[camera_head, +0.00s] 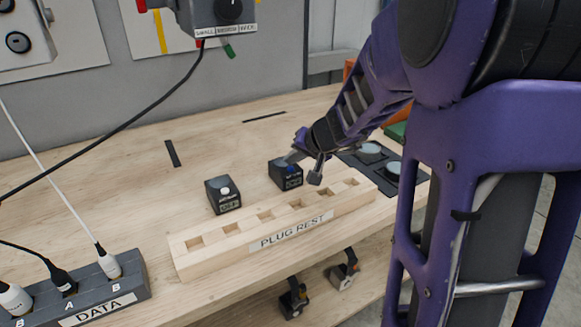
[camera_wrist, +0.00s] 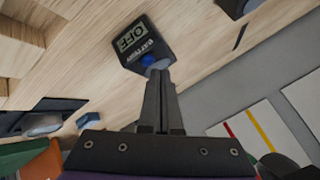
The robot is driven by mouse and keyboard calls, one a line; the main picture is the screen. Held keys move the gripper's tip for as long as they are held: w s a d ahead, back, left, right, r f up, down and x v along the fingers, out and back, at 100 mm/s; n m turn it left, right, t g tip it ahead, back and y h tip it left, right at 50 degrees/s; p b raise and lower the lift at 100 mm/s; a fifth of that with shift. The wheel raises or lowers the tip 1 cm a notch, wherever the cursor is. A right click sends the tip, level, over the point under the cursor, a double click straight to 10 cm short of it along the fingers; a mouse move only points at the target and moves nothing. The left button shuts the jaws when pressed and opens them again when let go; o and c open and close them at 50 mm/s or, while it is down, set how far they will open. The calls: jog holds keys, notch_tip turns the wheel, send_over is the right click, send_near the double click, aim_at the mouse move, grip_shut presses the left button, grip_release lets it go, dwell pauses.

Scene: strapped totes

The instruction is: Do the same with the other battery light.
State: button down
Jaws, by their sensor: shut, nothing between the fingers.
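Two small black boxes stand on the wooden bench. The left box (camera_head: 223,195) has a pale button on top and a small display on its front. The right box (camera_head: 285,174) has a blue button; in the wrist view this box (camera_wrist: 135,45) bears the word BATTERY and its display reads OFF. My gripper (camera_head: 289,161) is shut and empty, its fingertips (camera_wrist: 160,70) right by the blue button. I cannot tell whether they touch it. Part of the other black box (camera_wrist: 236,8) shows at the top of the wrist view.
A wooden PLUG REST block (camera_head: 285,243) with several square holes lies in front of the boxes. A dark mat with pale round discs (camera_head: 369,149) lies to the right. A DATA strip (camera_head: 125,293) with cables stands front left. A control box hangs above. Bench behind the boxes is mostly clear.

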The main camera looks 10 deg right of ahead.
jog(key=shift+f, duration=0.15)
jog(key=shift+f+b, duration=0.35)
jog(key=shift+b, duration=0.4)
jog(key=shift+r, duration=0.45)
notch_tip(320, 180, up, 6)
jog(key=p, duration=0.4)
dwell(0.5)
